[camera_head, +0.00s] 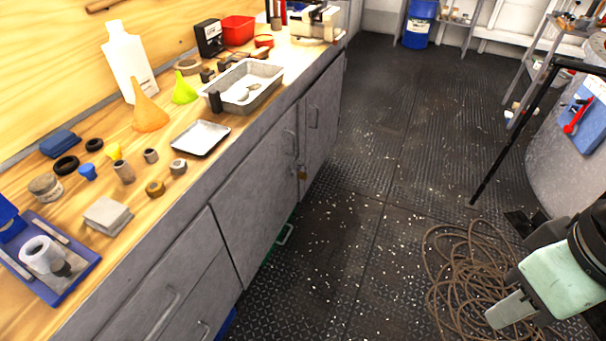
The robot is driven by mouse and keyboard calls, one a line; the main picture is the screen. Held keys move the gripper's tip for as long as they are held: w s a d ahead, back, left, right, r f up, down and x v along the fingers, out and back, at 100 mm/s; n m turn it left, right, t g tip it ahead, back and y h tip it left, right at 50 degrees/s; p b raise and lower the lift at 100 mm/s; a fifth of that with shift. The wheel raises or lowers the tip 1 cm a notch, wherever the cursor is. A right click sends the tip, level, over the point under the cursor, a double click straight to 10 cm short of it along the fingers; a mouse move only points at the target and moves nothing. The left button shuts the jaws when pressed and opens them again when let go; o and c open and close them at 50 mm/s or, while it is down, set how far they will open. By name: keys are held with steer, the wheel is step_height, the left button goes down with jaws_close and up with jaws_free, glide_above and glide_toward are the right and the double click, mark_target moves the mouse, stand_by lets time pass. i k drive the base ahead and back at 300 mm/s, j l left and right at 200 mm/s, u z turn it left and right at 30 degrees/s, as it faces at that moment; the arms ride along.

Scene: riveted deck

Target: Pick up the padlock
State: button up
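My gripper (507,311) is at the lower right, over the floor and in front of a coil of brown rope.
The wooden workbench (190,205) on the left holds a metal tray (262,96), funnels, a white bottle (128,62) and small parts. Brown rope (455,275) lies coiled on the floor.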

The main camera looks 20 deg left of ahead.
mark_target(302, 175)
steer(key=u, duration=0.65)
steer(key=i+l+u, duration=0.2)
steer(key=u, duration=0.15)
steer(key=i+l+u, duration=0.65)
steer(key=i+l, duration=0.15)
steer(key=l, duration=0.2)
steer(key=i+l+u, duration=0.1)
steer(key=l, duration=0.3)
steer(key=i+l, duration=0.2)
steer(key=l, duration=0.15)
steer(key=u, duration=0.05)
